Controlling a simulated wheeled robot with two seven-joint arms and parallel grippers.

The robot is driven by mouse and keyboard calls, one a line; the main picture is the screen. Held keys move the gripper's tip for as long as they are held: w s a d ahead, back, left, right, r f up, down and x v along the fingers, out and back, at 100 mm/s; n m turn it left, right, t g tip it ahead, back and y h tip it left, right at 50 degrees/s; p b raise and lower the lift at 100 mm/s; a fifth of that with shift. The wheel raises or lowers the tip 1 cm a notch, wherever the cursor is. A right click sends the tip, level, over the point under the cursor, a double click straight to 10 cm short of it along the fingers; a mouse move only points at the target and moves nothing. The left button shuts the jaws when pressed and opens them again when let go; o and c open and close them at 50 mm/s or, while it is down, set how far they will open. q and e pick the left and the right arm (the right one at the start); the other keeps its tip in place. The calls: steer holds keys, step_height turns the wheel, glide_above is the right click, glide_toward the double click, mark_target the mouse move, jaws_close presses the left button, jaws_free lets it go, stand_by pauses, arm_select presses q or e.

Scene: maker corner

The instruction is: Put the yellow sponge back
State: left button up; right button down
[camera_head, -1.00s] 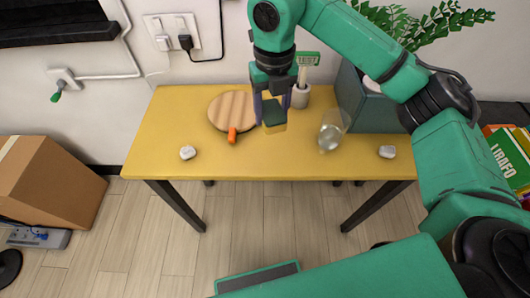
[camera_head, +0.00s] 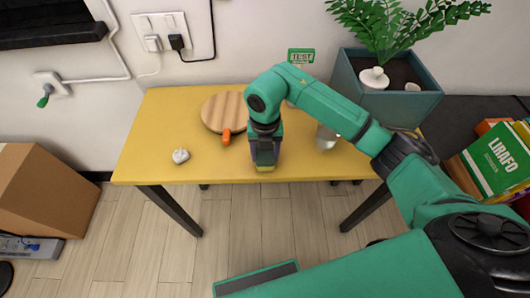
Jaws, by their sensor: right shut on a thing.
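The yellow sponge (camera_head: 265,168) shows as a small yellow edge below my right gripper (camera_head: 265,157), near the front edge of the yellow table (camera_head: 150,130). My right gripper points down and is shut on the sponge. The gripper and wrist hide most of the sponge, and I cannot tell whether it touches the table. My left gripper is not in view.
A clear glass (camera_head: 326,138) stands to the right, partly behind my arm. A small white object (camera_head: 181,156) lies front left. A planter (camera_head: 388,103) stands back right.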

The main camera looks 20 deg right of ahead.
mark_target(265, 153)
steer(key=shift+f, duration=0.4)
steer(key=shift+c, duration=0.9)
jaws_free()
steer(key=shift+r, duration=0.1)
steer(key=shift+w+r, duration=0.1)
steer(key=shift+r, duration=0.1)
step_height(265, 153, up, 12)
steer(key=b, duration=0.1)
steer(key=shift+f, duration=0.15)
